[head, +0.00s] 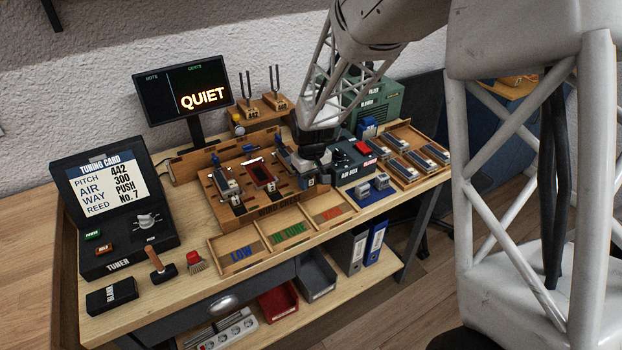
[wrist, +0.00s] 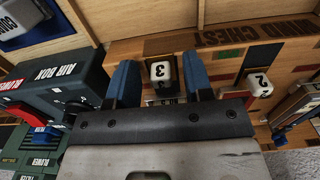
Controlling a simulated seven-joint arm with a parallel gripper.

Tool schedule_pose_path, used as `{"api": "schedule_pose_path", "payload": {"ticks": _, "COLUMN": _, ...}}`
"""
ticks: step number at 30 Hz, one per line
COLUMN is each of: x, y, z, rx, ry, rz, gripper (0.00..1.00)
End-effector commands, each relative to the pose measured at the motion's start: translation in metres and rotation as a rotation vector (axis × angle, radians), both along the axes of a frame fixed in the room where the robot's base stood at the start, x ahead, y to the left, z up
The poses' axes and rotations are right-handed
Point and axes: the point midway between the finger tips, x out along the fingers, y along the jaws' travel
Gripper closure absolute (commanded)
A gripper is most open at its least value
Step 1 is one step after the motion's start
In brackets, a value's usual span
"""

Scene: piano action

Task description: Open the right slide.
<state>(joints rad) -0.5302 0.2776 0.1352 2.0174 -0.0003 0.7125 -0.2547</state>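The wind chest (head: 262,195) stands mid-bench with several slides side by side. The right slide's white knob, marked 3 (wrist: 160,72), shows in the wrist view at the chest's front edge. It also shows small in the head view (head: 310,182). My gripper (wrist: 159,64) is open, its blue fingers on either side of knob 3, with a visible gap on each side. In the head view my gripper and arm hide most of the right slide, so how far it is out cannot be told. Knob 2 (wrist: 262,84) is on the neighbouring slide.
The air box (head: 353,168) stands close to the right of my gripper. Sorting trays (head: 248,255) lie in front of the chest. The tuner (head: 110,240) is at left and the screen (head: 183,87) reads QUIET. A tray of reeds (head: 428,143) is at right.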

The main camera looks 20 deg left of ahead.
Motion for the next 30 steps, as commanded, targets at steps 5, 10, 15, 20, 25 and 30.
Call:
{"api": "schedule_pose_path", "payload": {"ticks": 5, "x": 0.0, "y": 0.0, "z": 0.0, "rx": 0.001, "ry": -0.001, "rz": 0.0, "gripper": 0.53}}
{"api": "schedule_pose_path", "payload": {"ticks": 10, "x": 0.0, "y": 0.001, "z": 0.004, "rx": 0.001, "ry": -0.001, "rz": 0.0, "gripper": 0.53}}
{"api": "schedule_pose_path", "payload": {"ticks": 15, "x": 0.0, "y": 0.001, "z": 0.017, "rx": 0.001, "ry": -0.001, "rz": 0.0, "gripper": 0.53}}
{"api": "schedule_pose_path", "payload": {"ticks": 20, "x": 0.0, "y": 0.0, "z": 0.037, "rx": 0.001, "ry": -0.001, "rz": 0.0, "gripper": 0.53}}
{"api": "schedule_pose_path", "payload": {"ticks": 25, "x": 0.0, "y": 0.0, "z": 0.058, "rx": 0.001, "ry": -0.001, "rz": 0.0, "gripper": 0.53}}
{"api": "schedule_pose_path", "payload": {"ticks": 30, "x": 0.0, "y": 0.0, "z": 0.073, "rx": 0.001, "ry": -0.001, "rz": 0.0, "gripper": 0.53}}
